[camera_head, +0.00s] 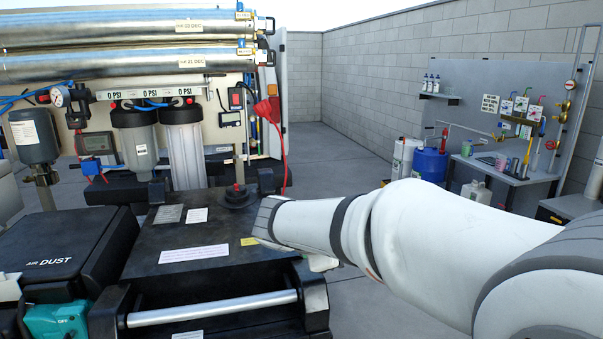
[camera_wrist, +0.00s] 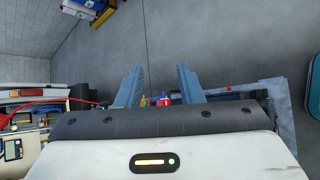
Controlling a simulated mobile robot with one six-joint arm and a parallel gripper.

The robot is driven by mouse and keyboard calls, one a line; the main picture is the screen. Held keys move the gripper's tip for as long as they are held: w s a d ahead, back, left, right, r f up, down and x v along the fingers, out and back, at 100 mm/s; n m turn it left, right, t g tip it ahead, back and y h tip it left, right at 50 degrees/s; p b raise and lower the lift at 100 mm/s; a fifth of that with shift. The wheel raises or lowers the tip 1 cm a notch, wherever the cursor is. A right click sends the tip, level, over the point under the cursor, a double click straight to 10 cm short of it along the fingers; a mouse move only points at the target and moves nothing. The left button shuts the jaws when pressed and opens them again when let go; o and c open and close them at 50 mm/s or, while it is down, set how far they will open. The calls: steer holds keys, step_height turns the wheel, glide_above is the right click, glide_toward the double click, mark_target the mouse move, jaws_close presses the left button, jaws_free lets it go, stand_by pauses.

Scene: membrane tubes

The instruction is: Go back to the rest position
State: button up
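My gripper (camera_wrist: 160,82) shows in the wrist view with two grey-blue fingers spread apart. No held thing shows between the fingertips; grey floor lies beyond them. Small red and blue items show lower down between the fingers, too small to name. In the head view my white arm reaches in from the right over the black equipment box, and hides my gripper. The silvery upper membrane tube (camera_head: 110,32) and lower membrane tube (camera_head: 110,65) lie horizontally at the top left, each with a paper label.
Filter housings (camera_head: 184,150) stand below the tubes. A black box (camera_head: 190,235) with a metal bar is in front, beside an AIR DUST case (camera_head: 50,250). A red cable (camera_head: 277,140) hangs near my arm.

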steer(key=s+d+f+m+g+y+b, duration=0.2)
steer(key=s+d+f+m+g, duration=0.1)
steer(key=s+d+f+m, duration=0.55)
steer(key=s+a+f+m+g+y+b, duration=0.1)
steer(key=s+f+m+y+b, duration=0.1)
steer(key=s+f+m+y, duration=0.3)
steer(key=s+f+m, duration=0.1)
steer(key=s+m, duration=0.3)
steer(key=s, duration=0.5)
steer(key=shift+f+b, duration=0.2)
steer(key=shift+b, duration=0.2)
